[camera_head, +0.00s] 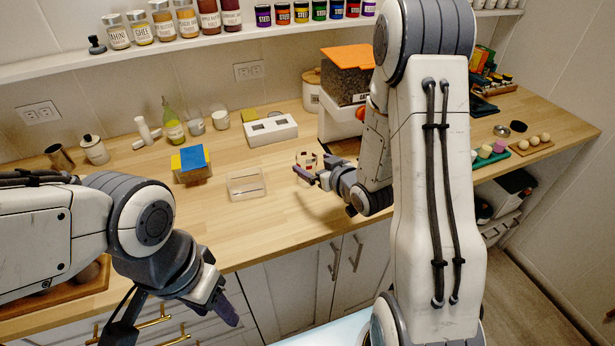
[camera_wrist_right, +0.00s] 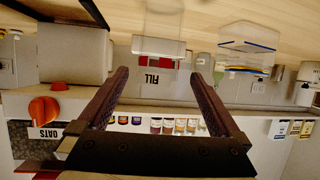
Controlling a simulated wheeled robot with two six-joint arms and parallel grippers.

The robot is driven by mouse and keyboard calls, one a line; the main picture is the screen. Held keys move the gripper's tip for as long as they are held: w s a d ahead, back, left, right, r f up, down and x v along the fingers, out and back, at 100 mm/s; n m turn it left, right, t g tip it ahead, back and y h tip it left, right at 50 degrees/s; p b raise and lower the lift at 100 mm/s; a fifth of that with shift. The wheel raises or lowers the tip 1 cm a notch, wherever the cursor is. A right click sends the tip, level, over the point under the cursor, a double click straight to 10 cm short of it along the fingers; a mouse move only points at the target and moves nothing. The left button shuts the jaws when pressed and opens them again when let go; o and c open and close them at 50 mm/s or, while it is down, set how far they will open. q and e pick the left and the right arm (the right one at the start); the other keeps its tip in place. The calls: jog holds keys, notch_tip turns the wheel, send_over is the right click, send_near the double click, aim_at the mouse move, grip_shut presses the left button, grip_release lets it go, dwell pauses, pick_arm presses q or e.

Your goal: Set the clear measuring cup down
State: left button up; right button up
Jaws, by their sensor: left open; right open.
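In the right wrist view, which is upside down, the clear cup (camera_wrist_right: 163,28) appears upright on the counter, ahead of the spread fingers. The wrist view shows a gap between the fingers (camera_wrist_right: 158,80), with nothing held there. My left gripper (camera_head: 226,308) is open and empty, low in front of the counter's front edge.
A white box (camera_head: 270,131) and an oats dispenser (camera_head: 346,85) stand behind. Bare counter lies in front of the cup.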

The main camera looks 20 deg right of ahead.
jog(key=shift+w, duration=0.25)
jog(key=p+x, duration=0.2)
jog(key=x, duration=0.2)
jog(key=shift+w+f, duration=0.1)
jog(key=shift+f, duration=0.05)
jog(key=shift+w+f, duration=0.15)
jog(key=shift+w, duration=0.05)
jog(key=c, duration=1.4)
jog(key=shift+c, duration=0.2)
jog(key=shift+r, duration=0.2)
